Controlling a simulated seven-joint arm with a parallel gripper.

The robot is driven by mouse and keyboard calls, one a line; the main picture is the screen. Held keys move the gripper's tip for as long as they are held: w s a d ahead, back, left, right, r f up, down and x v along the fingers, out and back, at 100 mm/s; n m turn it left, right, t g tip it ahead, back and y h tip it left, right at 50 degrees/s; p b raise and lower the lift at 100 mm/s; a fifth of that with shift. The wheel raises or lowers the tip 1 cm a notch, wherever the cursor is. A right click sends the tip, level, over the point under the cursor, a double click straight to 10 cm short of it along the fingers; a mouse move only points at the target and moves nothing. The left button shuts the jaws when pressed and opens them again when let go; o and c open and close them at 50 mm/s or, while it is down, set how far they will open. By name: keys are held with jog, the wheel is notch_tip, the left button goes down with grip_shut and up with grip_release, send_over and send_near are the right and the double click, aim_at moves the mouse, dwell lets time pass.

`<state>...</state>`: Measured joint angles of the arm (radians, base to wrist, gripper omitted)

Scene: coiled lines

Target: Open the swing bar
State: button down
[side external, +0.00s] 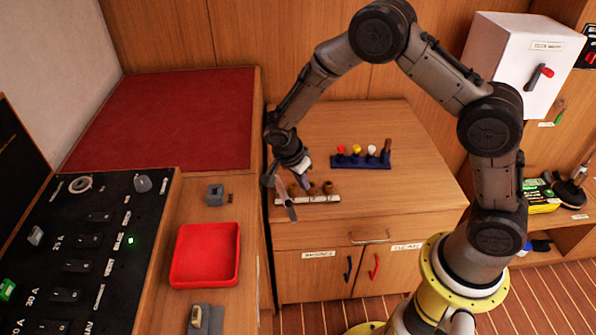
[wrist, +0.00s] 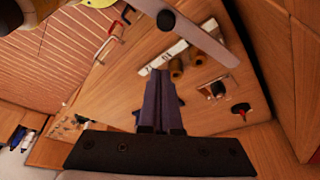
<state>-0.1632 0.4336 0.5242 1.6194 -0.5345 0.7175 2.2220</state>
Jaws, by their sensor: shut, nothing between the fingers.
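A flat grey bar with a rounded end, which looks like the swing bar (side external: 286,203), shows just below my gripper at the left front of the wooden counter in the side view. In the wrist view the bar (wrist: 207,40) runs slantwise past the fingertips, with a round dark pivot or screw near its middle. My gripper (side external: 303,183) points down at the white strip (side external: 312,199) with several brown round pieces. Its fingers (wrist: 160,74) are together and empty in the wrist view. I cannot tell whether they touch the bar.
A blue rack (side external: 360,163) with coloured pieces stands farther back on the counter (side external: 420,190). A red tray (side external: 207,254) and a black switch panel (side external: 105,225) are at the left. A white box (side external: 510,60) with a red handle is at the upper right.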

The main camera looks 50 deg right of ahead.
aim_at(282, 194)
jog(key=shift+w+a+f, duration=0.1)
jog(key=shift+a+f, duration=0.1)
jog(key=shift+a, duration=0.8)
jog(key=shift+a+f, duration=0.15)
jog(key=shift+a, duration=0.8)
jog(key=shift+w+a+m+g, duration=0.25)
jog(key=shift+w+a+m, duration=0.15)
jog(key=shift+a+m, duration=0.3)
jog(key=shift+w+a+m+g, duration=0.3)
jog(key=shift+a+m, duration=0.25)
jog(key=shift+m, duration=0.25)
jog(key=shift+d, duration=0.1)
